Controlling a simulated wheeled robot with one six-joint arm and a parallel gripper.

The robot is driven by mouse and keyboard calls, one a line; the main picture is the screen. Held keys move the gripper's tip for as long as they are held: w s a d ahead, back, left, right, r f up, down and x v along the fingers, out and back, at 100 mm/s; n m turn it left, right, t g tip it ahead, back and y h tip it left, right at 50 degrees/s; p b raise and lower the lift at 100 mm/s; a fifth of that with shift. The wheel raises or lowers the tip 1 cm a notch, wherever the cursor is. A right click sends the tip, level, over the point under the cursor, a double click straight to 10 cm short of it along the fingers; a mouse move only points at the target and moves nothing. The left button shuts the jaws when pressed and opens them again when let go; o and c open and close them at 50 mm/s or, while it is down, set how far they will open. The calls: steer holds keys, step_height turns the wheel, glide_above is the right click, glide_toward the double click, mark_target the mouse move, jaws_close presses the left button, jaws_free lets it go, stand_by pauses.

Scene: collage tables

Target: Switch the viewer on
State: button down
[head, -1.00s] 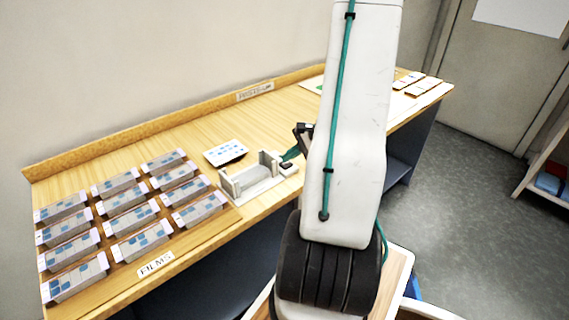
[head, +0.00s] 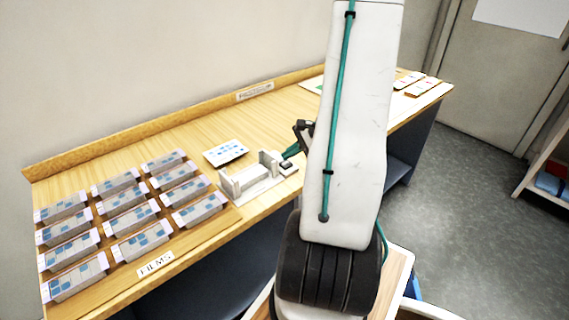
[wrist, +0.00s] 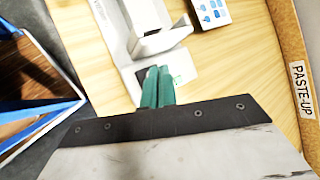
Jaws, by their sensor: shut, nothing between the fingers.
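The viewer (head: 252,180) is a pale grey device with raised upright parts on a flat base, near the front edge of the wooden table. A small dark block with a pale top (head: 288,168), possibly its switch, sits at the base's right end. In the wrist view the viewer (wrist: 153,42) lies just beyond my fingers. My gripper (wrist: 160,70) is shut and empty, its green fingertips over the near end of the base. They hide most of a dark patch there, and I cannot tell whether they touch it. In the head view my arm hides part of the gripper.
A white card with blue marks (head: 225,152) lies behind the viewer. A board of several film blocks (head: 130,215) fills the table's left part. A PASTE-UP label (wrist: 302,90) is on the back ledge. More cards (head: 408,80) lie at the far right end.

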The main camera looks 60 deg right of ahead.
mark_target(290, 163)
steer(key=shift+r, duration=3)
